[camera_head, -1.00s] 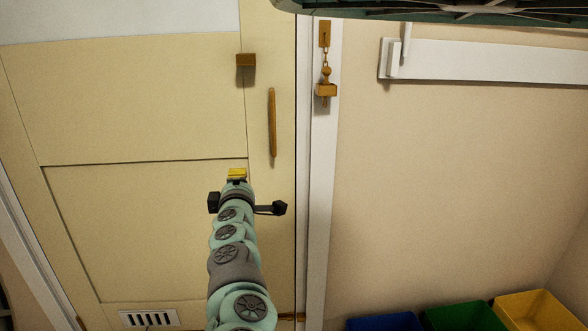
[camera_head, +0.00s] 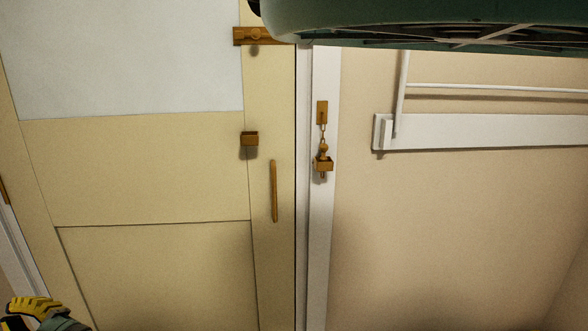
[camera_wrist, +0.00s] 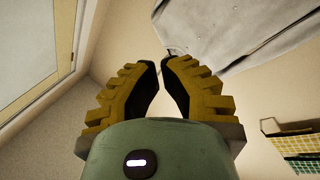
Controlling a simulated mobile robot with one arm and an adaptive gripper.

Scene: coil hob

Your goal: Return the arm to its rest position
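My gripper (camera_head: 34,306) shows at the bottom left corner of the head view, low in front of the cream door, with yellow ridged fingers and part of a teal wrist. Most of my arm is out of that view. In the wrist view my gripper (camera_wrist: 161,64) points away from the camera. Its two dark-padded fingers lean together, with a narrow gap between the tips and nothing held in it.
The cream door (camera_head: 140,170) has a wooden handle (camera_head: 274,191), a small brown latch block (camera_head: 249,139) and a bolt (camera_head: 262,36). A door chain (camera_head: 323,150) hangs on the white frame. A white rail (camera_head: 480,130) is on the right wall. Pale cloth (camera_wrist: 240,40) hangs beyond the fingers.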

